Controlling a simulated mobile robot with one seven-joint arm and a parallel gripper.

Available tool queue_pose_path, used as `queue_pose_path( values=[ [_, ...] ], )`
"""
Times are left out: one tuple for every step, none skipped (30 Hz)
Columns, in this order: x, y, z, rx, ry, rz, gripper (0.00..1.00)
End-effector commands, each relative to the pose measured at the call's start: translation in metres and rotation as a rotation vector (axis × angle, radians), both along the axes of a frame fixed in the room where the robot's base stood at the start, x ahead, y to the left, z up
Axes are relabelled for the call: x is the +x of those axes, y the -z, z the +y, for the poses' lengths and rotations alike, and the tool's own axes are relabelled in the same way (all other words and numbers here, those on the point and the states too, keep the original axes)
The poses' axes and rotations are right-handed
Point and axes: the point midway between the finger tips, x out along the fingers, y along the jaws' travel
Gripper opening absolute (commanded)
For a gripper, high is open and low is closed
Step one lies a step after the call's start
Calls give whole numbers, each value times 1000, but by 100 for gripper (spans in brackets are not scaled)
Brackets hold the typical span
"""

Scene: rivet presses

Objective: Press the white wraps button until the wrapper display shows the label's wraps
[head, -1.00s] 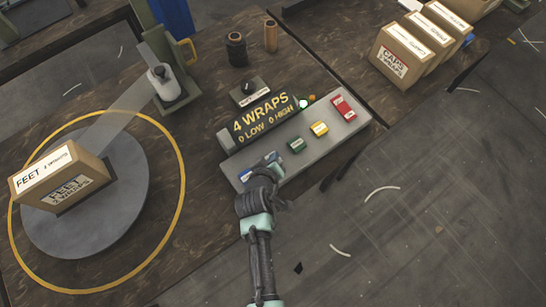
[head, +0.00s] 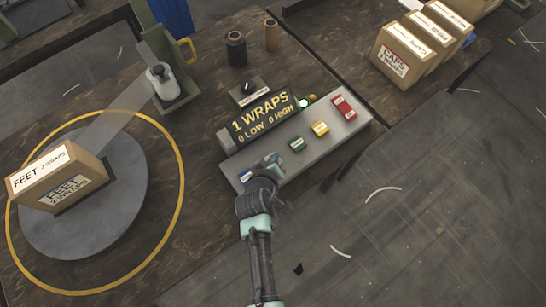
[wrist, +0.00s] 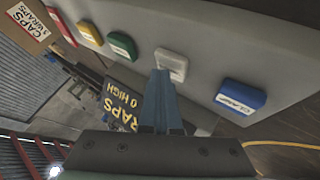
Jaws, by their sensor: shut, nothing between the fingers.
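The wrapper display (head: 264,115) reads "1 WRAPS" with "0 LOW 0 HIGH" below. The feet box (head: 58,178) stands on the round turntable (head: 122,200), and its label reads "FEET 2 WRAPS". The white wraps button (wrist: 172,64) is on the grey panel (head: 325,138), between the green and blue buttons. My gripper (head: 272,160) is shut and empty, over the panel, and covers the white button in the head view. In the wrist view its fingertips (wrist: 161,74) are right at the white button's edge; I cannot tell whether they touch it.
The green button (head: 297,144), yellow button (head: 320,128) and red button (head: 344,106) lie right of my gripper. The blue button (wrist: 240,96) is on the other side. Several boxes, including a caps box (head: 394,58), stand at the back right.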

Motion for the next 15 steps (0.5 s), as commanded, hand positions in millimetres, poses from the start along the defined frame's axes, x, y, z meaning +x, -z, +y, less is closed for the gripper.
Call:
queue_pose_path(
  values=[
    [-1, 1, 0, 0, 1, 2, 0],
    [-1, 1, 0, 0, 1, 2, 0],
    [-1, 0, 0, 0, 1, 3, 0],
    [-1, 0, 0, 0, 1, 3, 0],
    [-1, -1, 0, 0, 1, 3, 0],
    [-1, -3, 0, 0, 1, 3, 0],
    [-1, -5, 0, 0, 1, 3, 0],
    [-1, -6, 0, 0, 1, 3, 0],
    [-1, -9, 0, 0, 1, 3, 0],
    [-1, -11, 0, 0, 1, 3, 0],
    [-1, -13, 0, 0, 1, 3, 0],
    [-1, -15, 0, 0, 1, 2, 0],
    [-1, -17, 0, 0, 1, 2, 0],
    [-1, -18, 0, 0, 1, 2, 0],
    [-1, -19, 0, 0, 1, 2, 0]
  ],
)
